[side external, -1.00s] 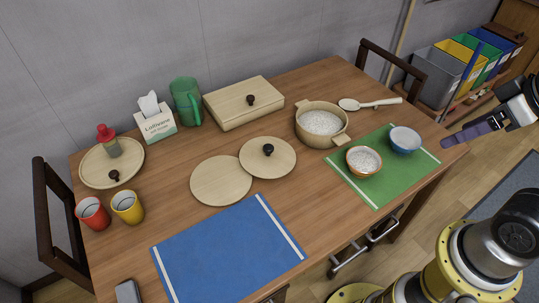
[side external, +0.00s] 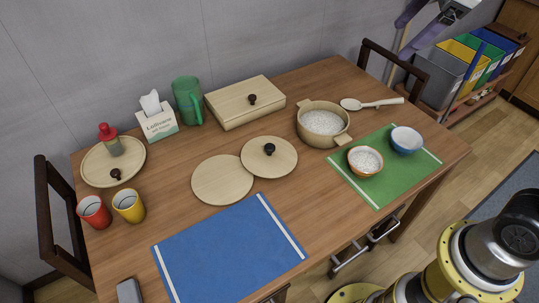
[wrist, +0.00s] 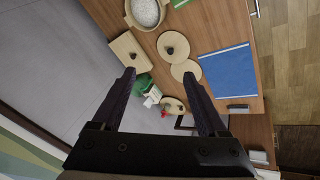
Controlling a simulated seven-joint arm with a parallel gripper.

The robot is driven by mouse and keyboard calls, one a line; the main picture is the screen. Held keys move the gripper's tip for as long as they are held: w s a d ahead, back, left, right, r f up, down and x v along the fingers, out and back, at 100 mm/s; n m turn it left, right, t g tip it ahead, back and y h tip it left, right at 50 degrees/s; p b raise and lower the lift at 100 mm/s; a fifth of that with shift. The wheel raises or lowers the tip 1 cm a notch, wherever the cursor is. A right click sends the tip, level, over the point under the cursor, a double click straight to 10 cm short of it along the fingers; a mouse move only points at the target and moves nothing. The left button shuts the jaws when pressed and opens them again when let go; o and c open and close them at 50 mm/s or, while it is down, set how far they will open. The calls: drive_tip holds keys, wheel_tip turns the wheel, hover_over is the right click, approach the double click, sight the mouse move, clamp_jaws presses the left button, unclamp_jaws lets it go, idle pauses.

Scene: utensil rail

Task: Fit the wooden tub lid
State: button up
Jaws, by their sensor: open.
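The wooden tub (side external: 322,122), full of white rice and with two side handles, stands uncovered at the table's right half. A round wooden lid with a black knob (side external: 285,163) lies left of it. A plain round wooden disc (side external: 220,182) adjoins that lid; I cannot tell whether they overlap. Another round wooden piece with a brown knob (side external: 92,168) lies at far left, a red-capped shaker on it. In the wrist view, the tub (wrist: 133,14) and black-knobbed lid (wrist: 168,40) show ahead. My gripper (wrist: 157,75) is open and empty, high above the table, partly cut off in the side view.
Two cups stand left. A green mat (side external: 370,190) holds two bowls. A spoon (side external: 378,103) lies behind. The blue mat (side external: 225,250) is bare.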

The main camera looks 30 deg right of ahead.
drive_tip(key=w+a+f+n, duration=0.1)
drive_tip(key=w+a+n, duration=0.1)
drive_tip(key=w, duration=0.6)
drive_tip(key=n+g, duration=0.5)
drive_tip(key=n, duration=0.1)
hover_over(269, 147)
wheel_tip(269, 147, down, 36)
drive_tip(key=shift+w+d+f, duration=0.1)
drive_tip(key=shift+f, duration=2.85)
clamp_jaws()
